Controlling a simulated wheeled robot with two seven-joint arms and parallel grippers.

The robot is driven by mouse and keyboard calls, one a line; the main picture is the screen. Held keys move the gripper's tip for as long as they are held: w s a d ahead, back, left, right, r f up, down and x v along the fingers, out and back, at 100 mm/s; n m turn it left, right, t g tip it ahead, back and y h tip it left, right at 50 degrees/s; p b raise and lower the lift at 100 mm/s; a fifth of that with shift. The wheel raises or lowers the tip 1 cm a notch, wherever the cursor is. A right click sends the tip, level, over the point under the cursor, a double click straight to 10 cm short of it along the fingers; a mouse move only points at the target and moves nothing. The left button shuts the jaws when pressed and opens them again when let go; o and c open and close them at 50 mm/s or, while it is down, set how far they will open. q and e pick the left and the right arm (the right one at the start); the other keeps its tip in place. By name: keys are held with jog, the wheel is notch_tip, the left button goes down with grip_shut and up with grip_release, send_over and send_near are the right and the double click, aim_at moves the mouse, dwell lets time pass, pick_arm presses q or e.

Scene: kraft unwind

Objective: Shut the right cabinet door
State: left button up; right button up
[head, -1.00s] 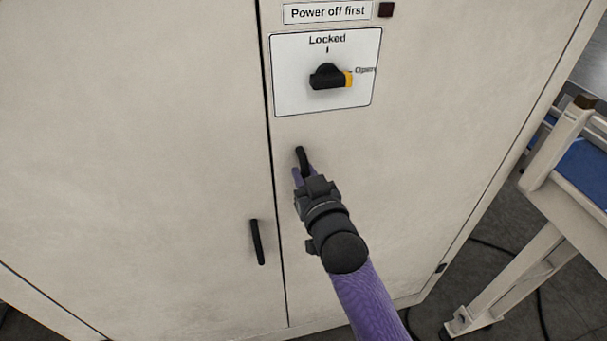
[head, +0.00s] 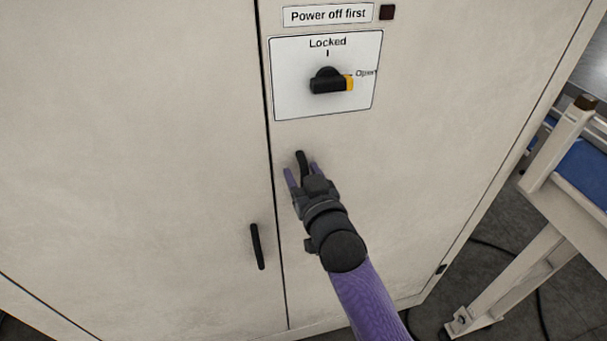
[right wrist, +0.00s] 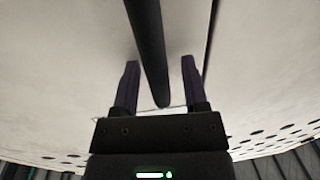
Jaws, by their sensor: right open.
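The right cabinet door (head: 400,170) is cream and looks flush with the left door (head: 140,150), with a thin dark seam between them. Its black bar handle (head: 301,161) is partly hidden by my right gripper. My right gripper (head: 303,173) is open, with one purple finger on each side of the handle. In the right wrist view the handle (right wrist: 148,45) runs between the two spread fingers (right wrist: 158,85), with a gap on both sides. A rotary switch (head: 331,81) above has its yellow end towards "Open". My left gripper is out of view.
The left door has its own black handle (head: 257,246). A white frame with a blue top (head: 585,170) stands to the right, with cables on the dark floor.

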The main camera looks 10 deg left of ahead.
jog(key=shift+s+d, duration=0.1)
jog(key=p+v, duration=0.2)
jog(key=v, duration=0.7)
jog(key=shift+s, duration=0.3)
jog(key=shift+d, duration=0.1)
